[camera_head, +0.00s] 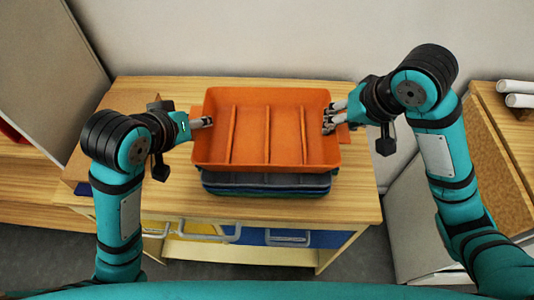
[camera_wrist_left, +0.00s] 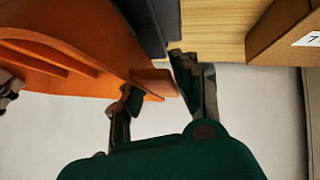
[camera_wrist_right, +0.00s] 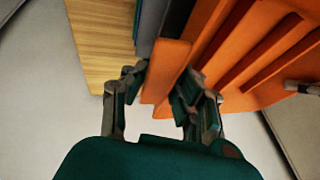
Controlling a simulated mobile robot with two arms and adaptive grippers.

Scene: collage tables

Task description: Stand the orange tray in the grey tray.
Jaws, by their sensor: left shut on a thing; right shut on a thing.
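The orange tray (camera_head: 250,150), with several dividers inside, is held between my two grippers above a stack of trays. The grey tray (camera_head: 265,182) is directly below it, mostly hidden by the orange tray; its side also shows in the left wrist view (camera_wrist_left: 152,25). My left gripper (camera_head: 207,122) is shut on the orange tray's left handle, seen in the left wrist view (camera_wrist_left: 155,82). My right gripper (camera_head: 330,120) is shut on its right handle, seen in the right wrist view (camera_wrist_right: 165,72). I cannot tell whether the orange tray touches the grey one.
Blue and green trays (camera_head: 265,191) lie under the grey one on the wooden table (camera_head: 355,195). A cardboard box (camera_head: 130,98) stands at the table's left. White rolls (camera_head: 515,92) lie on the right table. A wall is close behind.

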